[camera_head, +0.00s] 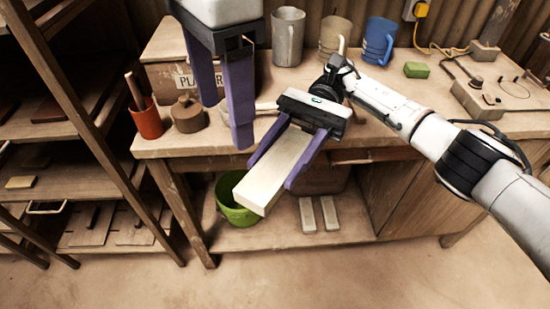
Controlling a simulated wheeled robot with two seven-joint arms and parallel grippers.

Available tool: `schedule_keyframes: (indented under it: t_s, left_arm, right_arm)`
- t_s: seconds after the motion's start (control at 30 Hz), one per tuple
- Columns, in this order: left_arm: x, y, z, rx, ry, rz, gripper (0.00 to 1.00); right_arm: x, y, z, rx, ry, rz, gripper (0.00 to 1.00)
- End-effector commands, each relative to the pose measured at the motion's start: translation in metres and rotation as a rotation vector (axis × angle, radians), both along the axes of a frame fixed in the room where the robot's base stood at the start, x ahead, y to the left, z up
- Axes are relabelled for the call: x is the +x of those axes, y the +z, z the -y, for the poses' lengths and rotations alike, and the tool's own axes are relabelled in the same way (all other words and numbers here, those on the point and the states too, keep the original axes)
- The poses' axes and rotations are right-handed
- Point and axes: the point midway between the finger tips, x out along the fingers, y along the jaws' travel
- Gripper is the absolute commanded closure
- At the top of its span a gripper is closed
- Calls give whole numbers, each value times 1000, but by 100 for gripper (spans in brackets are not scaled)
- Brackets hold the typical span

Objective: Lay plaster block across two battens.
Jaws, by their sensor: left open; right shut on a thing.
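A long cream plaster block (271,181) is held in my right gripper (273,174), whose purple fingers are shut along its two long sides. The block is tilted, its free end pointing down and toward the viewer, in the air before the bench's front edge. Two short pale battens (307,214) (329,213) lie side by side, with a gap between them, on the low shelf under the bench, below and right of the block. My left gripper (226,126) is open and empty, pointing down near the bench's front edge, left of the block.
A green bucket (235,212) stands on the low shelf left of the battens, partly behind the block. The bench (375,133) bears mugs, a green block (417,70), a brown lidded pot (187,115) and an orange cup (146,119). A wooden rack (60,130) stands left. The low shelf right of the battens is clear.

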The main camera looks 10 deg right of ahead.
Motion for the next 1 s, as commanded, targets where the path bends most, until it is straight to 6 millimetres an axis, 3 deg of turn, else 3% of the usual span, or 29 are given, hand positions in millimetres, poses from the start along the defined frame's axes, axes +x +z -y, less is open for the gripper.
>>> schedule_keyframes:
  t_s: [0.17,0.4,0.6,0.77,1.0]
  left_arm:
    - [-4,1,7,0,59,1,34]
    - [-20,2,32,0,311,0,34]
    - [-26,-2,40,2,415,0,34]
    - [-26,-21,39,3,420,0,34]
    - [-26,-68,39,3,418,0,34]
  right_arm:
    - [1,0,2,-1,1,1,88]
    - [1,1,1,1,1,1,88]
    - [1,1,1,1,1,0,88]
    - [1,1,1,1,1,0,88]
    - [1,1,1,1,1,0,88]
